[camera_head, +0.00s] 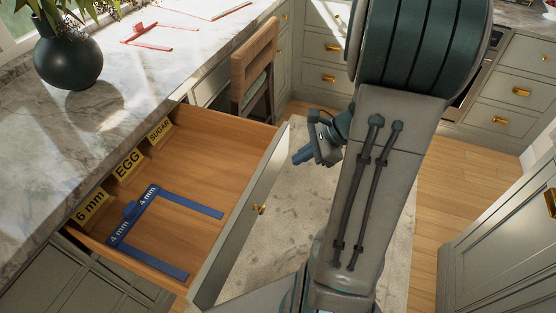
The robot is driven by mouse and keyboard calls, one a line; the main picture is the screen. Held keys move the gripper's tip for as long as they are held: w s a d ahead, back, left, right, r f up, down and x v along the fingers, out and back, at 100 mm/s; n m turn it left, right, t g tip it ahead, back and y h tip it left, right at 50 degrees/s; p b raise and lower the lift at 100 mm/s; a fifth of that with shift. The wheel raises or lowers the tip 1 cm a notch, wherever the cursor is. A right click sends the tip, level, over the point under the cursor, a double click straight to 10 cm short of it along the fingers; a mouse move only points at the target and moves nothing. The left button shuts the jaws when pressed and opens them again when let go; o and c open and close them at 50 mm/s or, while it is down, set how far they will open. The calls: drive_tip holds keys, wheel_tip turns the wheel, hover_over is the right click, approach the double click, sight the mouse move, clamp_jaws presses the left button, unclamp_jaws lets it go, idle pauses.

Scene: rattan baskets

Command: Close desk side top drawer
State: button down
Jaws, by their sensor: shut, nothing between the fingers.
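The desk side top drawer (232,147) is pulled well out from under the marble counter at the left. Its wooden inside shows, and its grey-green front (240,225) with a small brass knob (259,209) faces right. My gripper (302,156) is shut and empty, to the right of the drawer front near its far end. It appears apart from the front, though the exact gap is hard to judge. My arm hides part of the area to the right of the gripper.
Inside the drawer lie a blue angled piece (165,221) and yellow labels (128,163). A dark plant vase (68,62) and red items (147,37) are on the counter (115,112). A wooden chair (254,70) stands beyond the drawer. Wooden floor (436,205) is clear at right, before grey cabinets (505,240).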

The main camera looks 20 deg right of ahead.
drive_tip(key=d+f+m+t+b, duration=0.2)
drive_tip(key=d+f+m+t, duration=0.1)
drive_tip(key=d+f+m, duration=0.45)
approach(275, 169)
drive_tip(key=shift+n, duration=0.45)
drive_tip(key=x, duration=0.5)
drive_tip(key=shift+f, duration=0.15)
drive_tip(key=shift+w+a, duration=0.25)
drive_tip(key=shift+a, duration=0.05)
drive_tip(key=shift+w, duration=0.1)
